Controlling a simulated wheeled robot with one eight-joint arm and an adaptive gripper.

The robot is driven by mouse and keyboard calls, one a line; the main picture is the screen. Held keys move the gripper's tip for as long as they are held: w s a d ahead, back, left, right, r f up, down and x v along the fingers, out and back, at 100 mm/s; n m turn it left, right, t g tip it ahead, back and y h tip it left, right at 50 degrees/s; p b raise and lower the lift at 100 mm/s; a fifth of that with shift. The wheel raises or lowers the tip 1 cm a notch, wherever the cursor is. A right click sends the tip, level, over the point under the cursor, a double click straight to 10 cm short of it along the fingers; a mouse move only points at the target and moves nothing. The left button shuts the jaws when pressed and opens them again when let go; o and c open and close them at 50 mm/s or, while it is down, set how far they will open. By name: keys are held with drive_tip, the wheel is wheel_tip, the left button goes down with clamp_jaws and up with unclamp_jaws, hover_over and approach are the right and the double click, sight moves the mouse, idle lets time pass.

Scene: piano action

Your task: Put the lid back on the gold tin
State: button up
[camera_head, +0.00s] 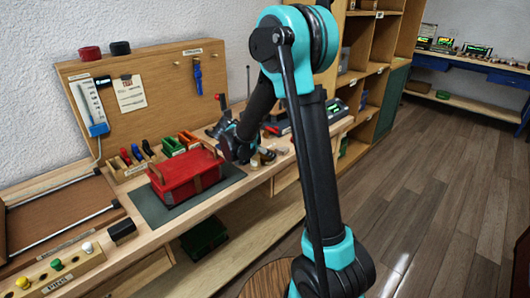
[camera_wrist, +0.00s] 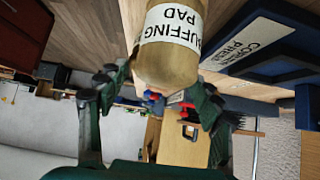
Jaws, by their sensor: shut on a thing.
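My gripper (camera_wrist: 163,88) is shut on a tan-gold rounded piece labelled BUFFING PAD (camera_wrist: 175,62), which fills the space between the fingers in the wrist view. In the head view my gripper (camera_head: 232,146) is over the workbench, just right of the red case, and what it holds is hard to make out. A small gold-coloured piece (camera_head: 256,160) stands on the bench to the right of the gripper. It is too small to tell whether it is the gold tin or its lid. I cannot pick out a separate lid.
The red case (camera_head: 186,177) lies on a dark green mat (camera_head: 148,207). A dark press (camera_head: 276,127) stands on the bench behind; its labelled base (camera_wrist: 265,45) shows in the wrist view. Red and green trays (camera_head: 188,138) line the back. The floor at right is clear.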

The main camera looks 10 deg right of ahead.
drive_tip(key=shift+f, duration=0.1)
idle(0.7)
drive_tip(key=o, duration=1)
drive_tip(key=shift+o, duration=0.3)
drive_tip(key=shift+o, duration=1)
drive_tip(key=shift+r, duration=3.5)
drive_tip(key=shift+c, duration=0.2)
clamp_jaws()
